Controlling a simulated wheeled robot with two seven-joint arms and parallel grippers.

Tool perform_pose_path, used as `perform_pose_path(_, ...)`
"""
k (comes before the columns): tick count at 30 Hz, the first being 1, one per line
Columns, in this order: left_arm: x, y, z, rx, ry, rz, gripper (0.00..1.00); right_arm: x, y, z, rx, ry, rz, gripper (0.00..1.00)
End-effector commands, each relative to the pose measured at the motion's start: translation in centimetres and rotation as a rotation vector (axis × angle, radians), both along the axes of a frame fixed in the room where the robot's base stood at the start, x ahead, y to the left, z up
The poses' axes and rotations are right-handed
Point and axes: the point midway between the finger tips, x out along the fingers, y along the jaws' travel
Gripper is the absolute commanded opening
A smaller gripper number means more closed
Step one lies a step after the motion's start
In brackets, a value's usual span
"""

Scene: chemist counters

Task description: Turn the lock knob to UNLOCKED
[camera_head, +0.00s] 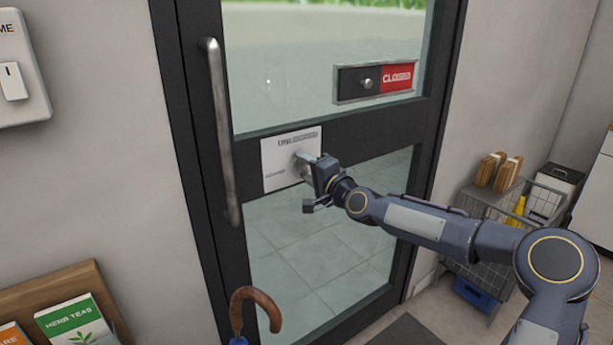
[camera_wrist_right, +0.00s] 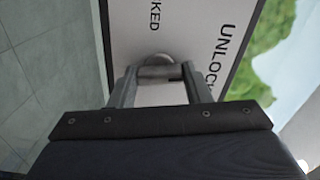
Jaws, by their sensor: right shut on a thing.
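The lock plate (camera_head: 275,163) is a pale panel on the dark door, with the word UNLOCKED along its top. The lock knob (camera_head: 301,160) stands out from the plate. My right gripper (camera_head: 309,169) reaches it from the right and is shut on it. In the right wrist view, the knob (camera_wrist_right: 158,70) is a grey piece between the two fingers of my right gripper (camera_wrist_right: 155,85). Behind it is the plate (camera_wrist_right: 130,30) with sideways lettering, part of it covered by a finger. The knob's exact setting is hard to tell. My left gripper is not in view.
A long vertical door handle (camera_head: 221,130) is left of the plate. A CLOSED slider sign (camera_head: 375,81) is above right. An umbrella's hooked handle (camera_head: 257,300) and a herb teas box (camera_head: 75,322) are below left. A wire basket (camera_head: 487,208) stands at right.

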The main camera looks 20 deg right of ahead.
Motion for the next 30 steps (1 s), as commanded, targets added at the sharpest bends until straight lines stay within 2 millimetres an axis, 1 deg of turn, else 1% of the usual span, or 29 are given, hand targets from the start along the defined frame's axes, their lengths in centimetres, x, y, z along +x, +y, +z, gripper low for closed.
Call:
perform_pose_path(1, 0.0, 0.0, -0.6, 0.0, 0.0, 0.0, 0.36, 0.0, -0.1, -0.2, 0.031, 0.009, -0.003, 0.21)
perform_pose_path(10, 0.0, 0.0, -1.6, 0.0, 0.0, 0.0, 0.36, 0.0, -0.1, -0.1, 0.156, 0.056, -0.002, 0.21)
perform_pose_path(16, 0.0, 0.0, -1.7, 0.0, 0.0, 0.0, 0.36, 0.0, -0.1, 0.0, 0.187, 0.068, -0.003, 0.21)
perform_pose_path(28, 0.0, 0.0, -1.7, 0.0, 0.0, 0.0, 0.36, 0.0, -0.1, 0.0, 0.194, 0.07, -0.003, 0.21)
perform_pose_path(29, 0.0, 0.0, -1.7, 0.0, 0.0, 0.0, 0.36, 0.0, -0.1, 0.0, 0.194, 0.07, -0.003, 0.45)
perform_pose_path(30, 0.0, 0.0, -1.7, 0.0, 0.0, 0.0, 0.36, 0.0, -0.1, 0.0, 0.194, 0.07, -0.003, 0.5)
